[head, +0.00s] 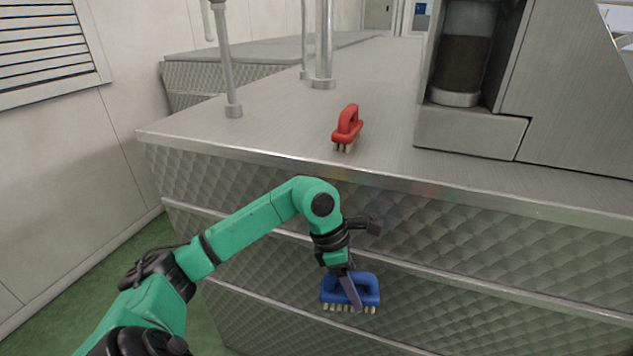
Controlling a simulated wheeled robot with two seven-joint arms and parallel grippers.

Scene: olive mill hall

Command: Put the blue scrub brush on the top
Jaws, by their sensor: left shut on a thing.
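The blue scrub brush (366,289) has a loop handle and pale bristles that point down. My left gripper (349,284) is shut on its handle and holds it in front of the quilted metal front of the counter, below the top's edge. The metal top (270,132) is a flat, brushed steel surface above and behind the brush. My right gripper is not in view.
A red scrub brush (348,126) stands on the top near its front edge. Metal posts (229,62) rise from the top at the left and middle. A steel machine (470,130) with a dark glass cylinder stands at the right.

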